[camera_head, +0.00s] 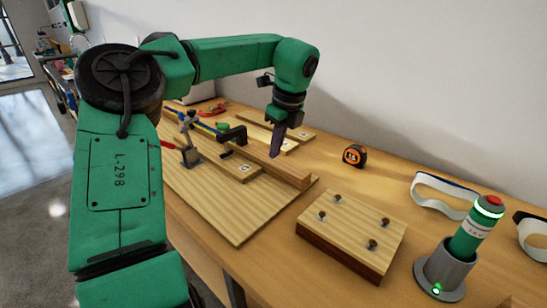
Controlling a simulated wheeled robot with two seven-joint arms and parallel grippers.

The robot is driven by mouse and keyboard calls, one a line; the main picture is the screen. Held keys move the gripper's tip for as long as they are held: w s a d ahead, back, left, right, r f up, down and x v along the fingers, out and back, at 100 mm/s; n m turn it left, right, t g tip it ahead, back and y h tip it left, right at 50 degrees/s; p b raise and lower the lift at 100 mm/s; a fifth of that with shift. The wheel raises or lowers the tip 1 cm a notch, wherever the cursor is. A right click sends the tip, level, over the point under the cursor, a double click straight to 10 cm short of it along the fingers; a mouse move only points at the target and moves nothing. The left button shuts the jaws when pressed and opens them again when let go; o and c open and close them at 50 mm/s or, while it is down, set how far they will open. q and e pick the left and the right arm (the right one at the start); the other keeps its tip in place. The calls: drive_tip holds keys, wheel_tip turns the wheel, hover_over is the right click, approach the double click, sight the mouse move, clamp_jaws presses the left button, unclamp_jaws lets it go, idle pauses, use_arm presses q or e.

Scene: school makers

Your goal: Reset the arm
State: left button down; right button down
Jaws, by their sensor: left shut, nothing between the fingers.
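My left arm (120,180) is green and comes in from the left, bent over the workbench. My left gripper (275,152) points down above the wooden pieces near the middle of the bench. Its dark fingers are together and hold nothing. It looks close to a long wooden bar (278,170), but I cannot tell whether it touches it. My right arm and right gripper are not in view.
A wall stands behind.

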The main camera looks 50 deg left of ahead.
use_arm(q)
drive_tip(key=shift+r, duration=0.25)
